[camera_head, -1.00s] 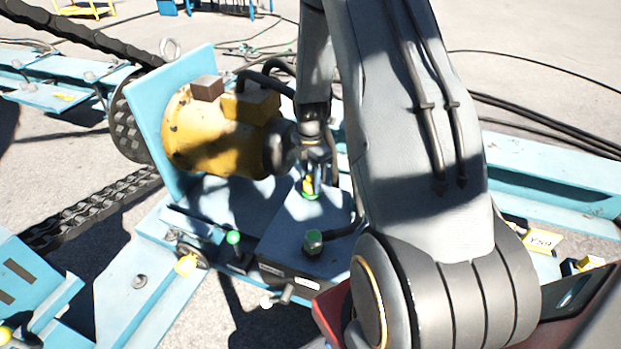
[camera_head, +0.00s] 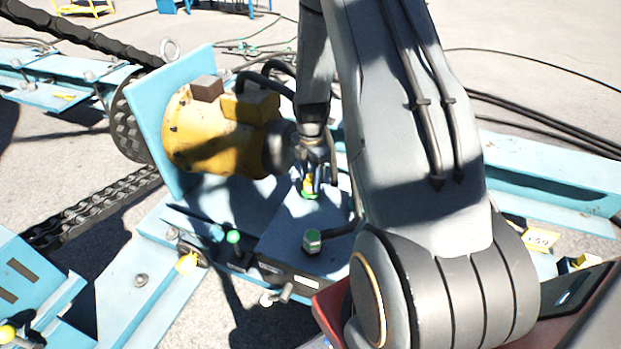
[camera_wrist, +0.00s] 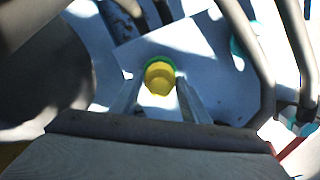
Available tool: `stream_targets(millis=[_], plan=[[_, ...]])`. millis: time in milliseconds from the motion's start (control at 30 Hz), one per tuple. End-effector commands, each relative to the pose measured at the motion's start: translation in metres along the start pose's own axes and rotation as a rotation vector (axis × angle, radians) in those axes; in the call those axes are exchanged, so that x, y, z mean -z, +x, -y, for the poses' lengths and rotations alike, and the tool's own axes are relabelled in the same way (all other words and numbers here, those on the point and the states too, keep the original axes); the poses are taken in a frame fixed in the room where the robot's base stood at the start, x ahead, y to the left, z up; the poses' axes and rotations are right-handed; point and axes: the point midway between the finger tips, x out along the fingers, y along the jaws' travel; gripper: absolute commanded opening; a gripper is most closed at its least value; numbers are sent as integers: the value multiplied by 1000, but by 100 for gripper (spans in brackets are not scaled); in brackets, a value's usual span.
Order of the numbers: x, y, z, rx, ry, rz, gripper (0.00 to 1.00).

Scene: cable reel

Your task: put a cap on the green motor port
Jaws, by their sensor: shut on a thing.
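A yellow cap (camera_wrist: 159,79) sits between the two fingers of my gripper (camera_wrist: 157,100) in the wrist view. A green ring (camera_wrist: 160,59), part of the green motor port, shows around the cap's far edge. In the head view my gripper (camera_head: 314,178) points down over the blue box beside the yellow motor (camera_head: 215,132). The yellow cap (camera_head: 308,183) shows there at the fingertips, with the green port (camera_head: 309,196) directly under it. My gripper is shut on the cap. Whether the cap is fully seated on the port cannot be told.
A second green fitting (camera_head: 312,241) with a black hose stands on the near part of the blue box (camera_head: 290,235). A green-knobbed lever (camera_head: 233,237) is to its left. Black hoses (camera_head: 265,72) run behind the motor, close to my wrist.

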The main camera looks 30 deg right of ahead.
Motion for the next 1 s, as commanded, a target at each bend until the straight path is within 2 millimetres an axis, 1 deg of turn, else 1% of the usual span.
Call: stream_targets(millis=[267, 300, 367, 400, 433, 667, 767, 867, 1000], plan=[[0, 5, 0, 0, 0, 0, 15], [0, 5, 0, 0, 0, 0, 43], [0, 5, 0, 0, 0, 0, 53], [0, 5, 0, 0, 0, 0, 60], [0, 5, 0, 0, 0, 0, 63], [0, 5, 0, 0, 0, 0, 63], [0, 2, 0, -1, 0, 0, 63], [0, -9, -1, -1, 0, 1, 63], [0, -32, 0, -2, 0, 1, 63]])
